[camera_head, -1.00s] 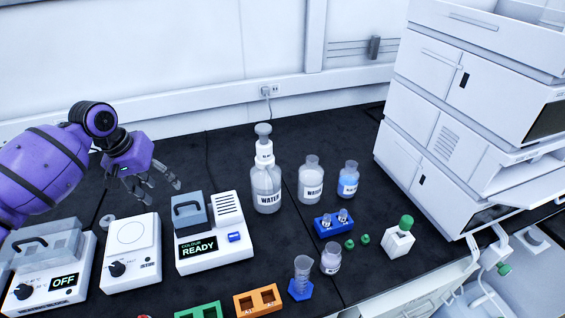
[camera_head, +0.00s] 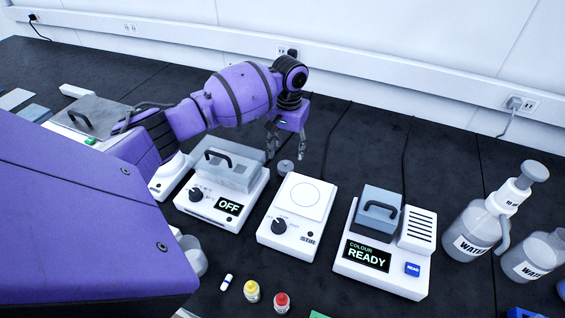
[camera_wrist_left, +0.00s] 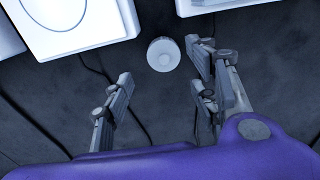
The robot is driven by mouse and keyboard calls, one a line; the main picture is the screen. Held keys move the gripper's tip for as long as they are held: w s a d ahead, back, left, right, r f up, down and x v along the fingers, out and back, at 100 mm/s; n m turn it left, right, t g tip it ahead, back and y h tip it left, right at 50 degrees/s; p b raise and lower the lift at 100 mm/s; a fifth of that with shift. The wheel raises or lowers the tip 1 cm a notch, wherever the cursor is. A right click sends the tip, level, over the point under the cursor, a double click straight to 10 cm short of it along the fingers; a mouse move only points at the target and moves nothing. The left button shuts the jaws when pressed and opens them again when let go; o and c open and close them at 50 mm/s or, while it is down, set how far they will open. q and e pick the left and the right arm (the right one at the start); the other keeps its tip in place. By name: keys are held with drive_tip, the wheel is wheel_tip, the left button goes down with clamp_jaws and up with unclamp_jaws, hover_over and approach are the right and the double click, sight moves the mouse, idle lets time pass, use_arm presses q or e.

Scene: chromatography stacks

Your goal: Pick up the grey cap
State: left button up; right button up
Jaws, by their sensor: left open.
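The grey cap (camera_head: 286,167) is a small round piece lying on the black bench just behind the white stirrer. In the left wrist view the cap (camera_wrist_left: 163,55) shows as a pale disc near the fingertips, in the gap between them. My left gripper (camera_head: 287,152) points down behind and above the cap, fingers spread and empty. In the left wrist view the open left gripper (camera_wrist_left: 158,72) has one finger to each side of the cap, apart from it. The height of the fingertips above the bench is hard to tell. My right gripper is out of view.
The stirrer (camera_head: 282,238) stands in front of the cap. Left of it is a device reading OFF (camera_head: 213,208), right of it one reading READY (camera_head: 368,273). A water bottle (camera_head: 470,236) stands further right. Dark cables run along the bench behind, which is otherwise clear.

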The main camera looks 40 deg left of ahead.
sight(287, 163)
use_arm(q)
wheel_tip(287, 163, down, 7)
drive_tip(key=shift+s, duration=0.1)
drive_tip(key=c, duration=0.9)
